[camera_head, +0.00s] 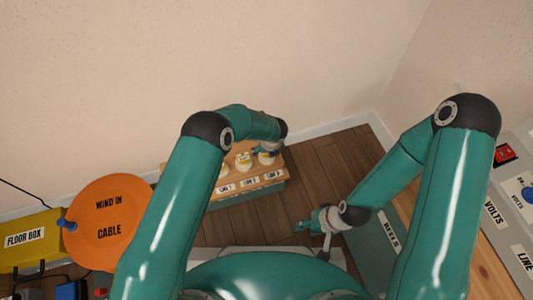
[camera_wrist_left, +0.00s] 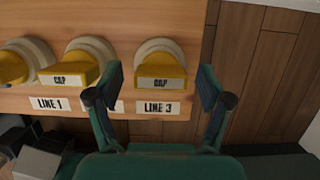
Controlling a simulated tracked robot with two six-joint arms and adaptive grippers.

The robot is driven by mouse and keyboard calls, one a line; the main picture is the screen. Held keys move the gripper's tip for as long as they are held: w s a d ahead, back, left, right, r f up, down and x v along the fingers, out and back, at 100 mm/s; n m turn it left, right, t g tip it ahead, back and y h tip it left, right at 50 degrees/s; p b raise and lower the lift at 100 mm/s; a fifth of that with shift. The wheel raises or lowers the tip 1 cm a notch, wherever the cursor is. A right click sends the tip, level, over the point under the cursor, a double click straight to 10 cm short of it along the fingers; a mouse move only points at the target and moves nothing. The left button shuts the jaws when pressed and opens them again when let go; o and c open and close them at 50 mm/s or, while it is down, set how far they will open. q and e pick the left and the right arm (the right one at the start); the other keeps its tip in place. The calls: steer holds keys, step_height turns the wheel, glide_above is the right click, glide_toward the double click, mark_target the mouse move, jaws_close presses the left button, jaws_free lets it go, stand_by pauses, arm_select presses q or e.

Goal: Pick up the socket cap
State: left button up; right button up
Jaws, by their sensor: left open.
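Yellow socket caps marked CAP sit on pale round sockets along a wooden panel. In the left wrist view one cap (camera_wrist_left: 160,68) is above the LINE 3 label (camera_wrist_left: 157,108), another cap (camera_wrist_left: 72,70) is to its left, and a third cap (camera_wrist_left: 12,68) is cut by the left edge. My left gripper (camera_wrist_left: 160,82) is open, its fingers on either side of the LINE 3 cap in this view; I see no contact. In the head view the caps (camera_head: 243,162) are partly hidden by my left arm. My right gripper (camera_head: 304,226) is low over the floor, too small to read.
The wooden panel (camera_head: 247,183) stands near the wall. An orange disc marked WIND IN CABLE (camera_head: 108,215) and a yellow FLOOR BOX (camera_head: 28,240) are at left. A REELS box (camera_head: 375,240) and a grey VOLTS panel (camera_head: 510,205) are at right. Bare floor (camera_head: 315,175) lies between.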

arm_select(q)
steer(key=shift+w+f, duration=0.1)
steer(key=shift+f, duration=0.25)
steer(key=c, duration=1)
steer(key=shift+r, duration=0.1)
